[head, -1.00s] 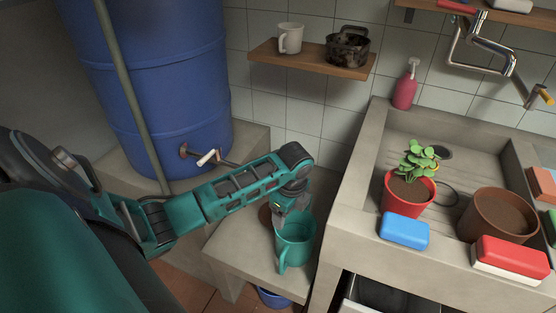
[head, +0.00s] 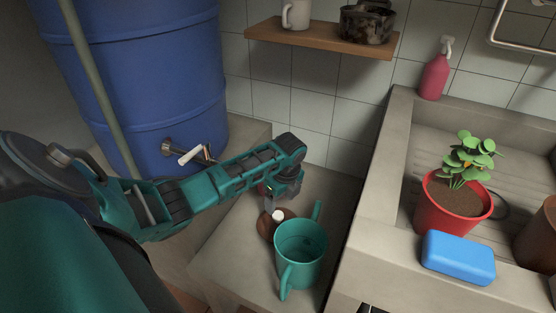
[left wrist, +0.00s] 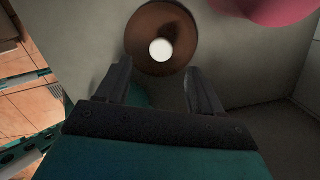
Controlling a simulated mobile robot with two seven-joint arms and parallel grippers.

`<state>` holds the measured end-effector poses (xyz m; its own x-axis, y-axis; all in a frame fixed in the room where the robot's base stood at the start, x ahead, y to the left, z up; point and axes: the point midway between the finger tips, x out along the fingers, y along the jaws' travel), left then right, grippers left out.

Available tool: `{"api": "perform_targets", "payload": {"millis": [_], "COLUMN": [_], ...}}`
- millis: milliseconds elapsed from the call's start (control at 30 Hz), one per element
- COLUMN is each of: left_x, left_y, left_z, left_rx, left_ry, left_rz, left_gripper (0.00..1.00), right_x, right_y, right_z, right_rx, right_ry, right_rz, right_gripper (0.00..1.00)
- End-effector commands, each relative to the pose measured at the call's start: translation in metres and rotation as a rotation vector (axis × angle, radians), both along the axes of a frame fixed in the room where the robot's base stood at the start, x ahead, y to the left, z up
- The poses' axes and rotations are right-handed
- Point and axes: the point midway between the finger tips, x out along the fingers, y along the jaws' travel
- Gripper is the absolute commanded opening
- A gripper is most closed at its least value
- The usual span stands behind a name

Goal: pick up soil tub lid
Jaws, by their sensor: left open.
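The soil tub lid is a brown disc with a white knob (head: 278,216), lying on the low grey ledge and partly hidden behind a teal can (head: 300,251). In the left wrist view the lid (left wrist: 145,58) is at the top middle, its white knob beyond the fingertips and between their lines. My left gripper (head: 270,201) is just above the lid, beside the knob. Its two fingers (left wrist: 160,78) are apart with nothing between them. My right gripper is not in view.
The teal can stands close on the lid's right. A pink object (left wrist: 262,10) shows near the lid in the left wrist view. A blue barrel (head: 140,90) with a tap rises at left. The sink with a red plant pot (head: 440,205) is at right.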

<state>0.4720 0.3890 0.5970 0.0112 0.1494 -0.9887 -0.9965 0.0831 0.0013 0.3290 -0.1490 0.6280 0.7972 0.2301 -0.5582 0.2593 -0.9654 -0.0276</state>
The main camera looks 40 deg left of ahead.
Motion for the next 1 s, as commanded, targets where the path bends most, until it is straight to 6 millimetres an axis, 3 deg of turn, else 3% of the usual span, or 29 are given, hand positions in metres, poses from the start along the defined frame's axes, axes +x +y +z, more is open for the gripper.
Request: {"api": "perform_targets", "payload": {"millis": [500,833,1000], "left_x": [0.002,0.002,0.002], "left_y": [0.007,0.009,0.009], "left_z": [-0.061,-0.066,-0.066], "left_rx": [-0.001,0.000,0.000], "left_ry": [-0.001,-0.001,-0.001], "left_rz": [0.000,-0.001,-0.001], "left_gripper": [0.67,0.67,0.52], "right_x": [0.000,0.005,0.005], "right_y": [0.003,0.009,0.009], "right_z": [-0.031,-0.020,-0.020], "right_rx": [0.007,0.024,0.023], "right_ry": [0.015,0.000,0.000], "right_rz": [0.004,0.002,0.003], "right_gripper": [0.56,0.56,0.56]}}
